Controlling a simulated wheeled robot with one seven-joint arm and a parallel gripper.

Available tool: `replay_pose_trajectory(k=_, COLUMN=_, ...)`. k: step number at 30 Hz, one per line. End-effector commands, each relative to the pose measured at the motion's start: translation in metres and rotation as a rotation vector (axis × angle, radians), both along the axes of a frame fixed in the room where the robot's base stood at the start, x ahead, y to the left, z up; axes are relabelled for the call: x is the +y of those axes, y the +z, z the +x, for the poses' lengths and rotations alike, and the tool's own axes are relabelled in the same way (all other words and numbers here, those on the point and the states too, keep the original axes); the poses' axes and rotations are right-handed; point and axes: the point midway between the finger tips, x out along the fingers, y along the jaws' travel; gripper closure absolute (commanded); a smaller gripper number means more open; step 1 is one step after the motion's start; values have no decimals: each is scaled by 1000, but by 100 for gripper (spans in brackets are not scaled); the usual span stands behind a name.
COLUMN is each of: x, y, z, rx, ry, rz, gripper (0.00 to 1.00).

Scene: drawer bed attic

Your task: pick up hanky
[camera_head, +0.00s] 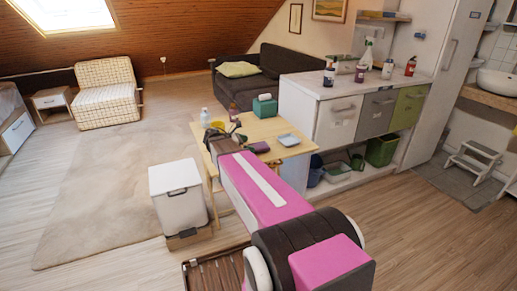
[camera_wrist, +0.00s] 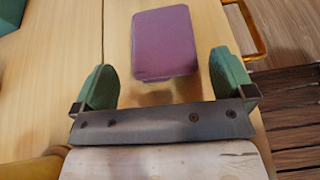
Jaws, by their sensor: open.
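A mauve, folded, rounded rectangle, which looks like the hanky (camera_wrist: 165,43), lies flat on the light wooden table (camera_wrist: 65,55). It also shows as a dark purple patch on the table in the head view (camera_head: 258,147). My gripper (camera_wrist: 163,76) is open above the table, with its two green fingers apart and nothing between them. The hanky lies just beyond the fingertips, roughly centred on the gap. In the head view my pink arm reaches over the near edge of the table and hides part of it.
A teal box (camera_head: 264,106), a pale dish (camera_head: 288,139), a clear bottle (camera_head: 205,117) and a yellow item stand on the table. A white bin (camera_head: 178,195) stands at its left. A white cabinet (camera_head: 340,90) with bottles is behind at the right.

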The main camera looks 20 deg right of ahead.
Motion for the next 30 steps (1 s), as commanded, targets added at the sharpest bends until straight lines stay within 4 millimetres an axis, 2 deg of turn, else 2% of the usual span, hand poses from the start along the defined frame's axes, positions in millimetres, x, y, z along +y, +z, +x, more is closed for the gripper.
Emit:
replay_pose_trajectory(k=5, x=-12, y=-6, z=-2, rx=1, ry=-2, rz=-1, gripper=0)
replay_pose_trajectory(k=12, x=-43, y=-19, z=-3, rx=1, ry=-2, rz=-1, gripper=0)
replay_pose_trajectory(k=20, x=-47, y=-21, z=-3, rx=0, ry=0, rz=-1, gripper=0)
replay_pose_trajectory(k=21, x=-47, y=-21, z=-3, rx=0, ry=0, rz=-1, gripper=3)
replay_pose_trajectory(k=23, x=-47, y=-21, z=-3, rx=0, ry=0, rz=-1, gripper=23)
replay_pose_trajectory(k=24, x=-47, y=-21, z=-3, rx=0, ry=0, rz=-1, gripper=36)
replay_pose_trajectory(k=25, x=-47, y=-21, z=-3, rx=0, ry=0, rz=-1, gripper=44)
replay_pose_trajectory(k=30, x=-47, y=-21, z=-3, rx=0, ry=0, rz=-1, gripper=44)
